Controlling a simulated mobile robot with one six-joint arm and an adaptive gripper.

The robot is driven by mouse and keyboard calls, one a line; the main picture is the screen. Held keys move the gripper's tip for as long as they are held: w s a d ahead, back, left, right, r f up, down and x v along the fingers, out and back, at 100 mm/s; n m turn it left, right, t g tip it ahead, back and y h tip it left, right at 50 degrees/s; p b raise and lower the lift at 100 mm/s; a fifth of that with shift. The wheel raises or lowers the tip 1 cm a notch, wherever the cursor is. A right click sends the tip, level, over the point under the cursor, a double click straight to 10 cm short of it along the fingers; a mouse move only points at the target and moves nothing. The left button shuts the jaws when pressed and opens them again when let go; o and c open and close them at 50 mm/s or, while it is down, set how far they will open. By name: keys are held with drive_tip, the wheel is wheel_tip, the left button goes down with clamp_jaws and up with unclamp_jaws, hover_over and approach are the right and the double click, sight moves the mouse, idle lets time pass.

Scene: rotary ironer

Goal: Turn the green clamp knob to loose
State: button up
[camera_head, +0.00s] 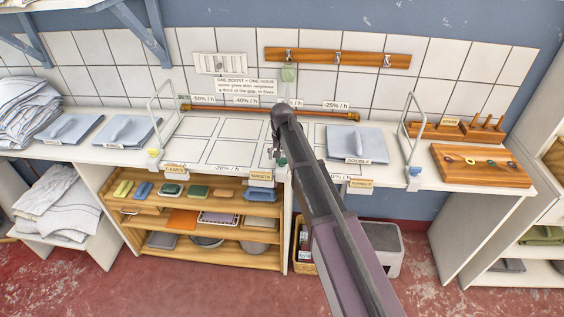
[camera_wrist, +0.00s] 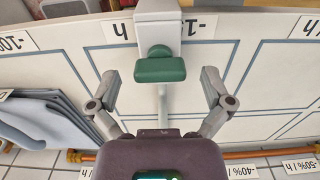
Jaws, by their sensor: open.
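The green clamp knob (camera_wrist: 160,68) shows in the wrist view as a wide bar with a smaller rounded part behind it. It sits on a white block (camera_wrist: 160,22) at the table's edge, and its bar lies level across the picture. My gripper (camera_wrist: 160,77) is open and empty, with one finger to the left and one to the right of the knob, both apart from it. In the head view my gripper (camera_head: 277,153) is at the front middle of the table, and my arm hides most of the knob.
The white table (camera_head: 213,152) has outlined, labelled fields. A yellow knob (camera_head: 154,153) and a blue knob (camera_head: 414,171) sit at the feet of wire frames. Folded grey-blue cloths (camera_head: 362,143) lie on top. A wooden shelf (camera_head: 200,258) stands below, and a wooden board (camera_head: 480,168) lies right.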

drive_tip(key=shift+f, duration=0.1)
idle(0.3)
drive_tip(key=c, duration=1.1)
drive_tip(key=shift+c, duration=0.2)
drive_tip(key=shift+n, duration=0.3)
drive_tip(key=n, duration=0.3)
drive_tip(key=shift+n, duration=0.4)
drive_tip(key=n, duration=0.4)
drive_tip(key=shift+n, duration=0.3)
drive_tip(key=n, duration=0.4)
drive_tip(key=shift+n, duration=0.3)
drive_tip(key=shift+s+n, duration=0.1)
drive_tip(key=shift+n, duration=2.1)
